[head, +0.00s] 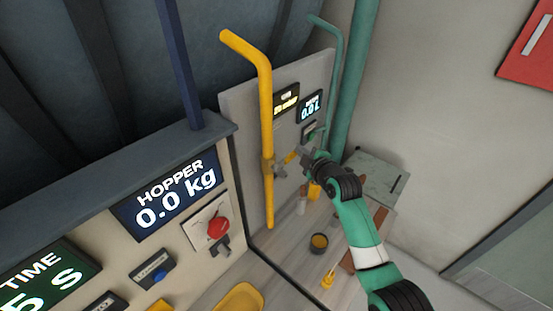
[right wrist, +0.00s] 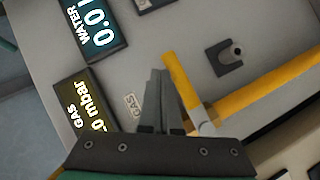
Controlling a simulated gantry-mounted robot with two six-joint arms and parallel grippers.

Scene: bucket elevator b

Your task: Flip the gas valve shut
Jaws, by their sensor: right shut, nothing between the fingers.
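The gas valve sits on the yellow pipe (head: 267,120), which runs upright along a grey panel. Its yellow lever (head: 291,157) sticks out crosswise to the pipe. In the right wrist view the lever (right wrist: 181,80) stands out from the light grey valve body (right wrist: 207,127), roughly at a right angle to the pipe (right wrist: 270,85). My right gripper (head: 304,154) is shut and empty close to the lever's free end. In the right wrist view its fingertips (right wrist: 160,74) are together just left of the lever; I cannot tell if they touch it. My left gripper is not in view.
The gas display (right wrist: 85,110) and water display (right wrist: 92,33) are on the panel near my right gripper. A green pipe (head: 335,70) stands right of the panel. The hopper console (head: 165,200) with a red knob (head: 218,228) is at left. A dark cup (head: 319,242) stands below.

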